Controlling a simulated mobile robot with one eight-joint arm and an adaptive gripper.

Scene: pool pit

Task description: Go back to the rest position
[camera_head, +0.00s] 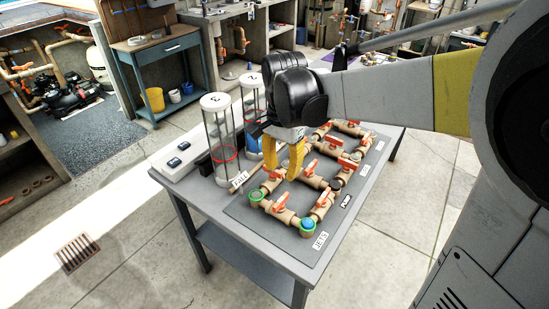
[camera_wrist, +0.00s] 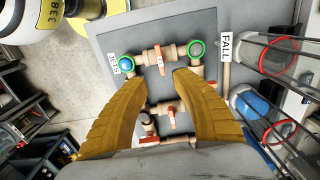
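My gripper (camera_head: 282,160) hangs above the grey table (camera_head: 222,247), over the tan pipe assembly with orange-red valve handles. Its two yellow fingers stand apart, and nothing shows between them but the pipes below. The wrist view shows the same open gripper (camera_wrist: 160,80) with its fingers spread over the valves. An orange-handled valve (camera_head: 282,201) lies in front of the fingers in the head view. A green-ringed port with a blue centre (camera_head: 308,224) is at the near corner, and another green-ringed port (camera_head: 256,196) is left of it.
Two clear cylinders with white caps, one in front (camera_head: 218,135) and one behind (camera_head: 252,95), stand left of my gripper. A white box with dark switches (camera_head: 180,160) sits at the table's left edge. A blue workbench (camera_head: 158,50) stands behind. The floor around the table's front is clear.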

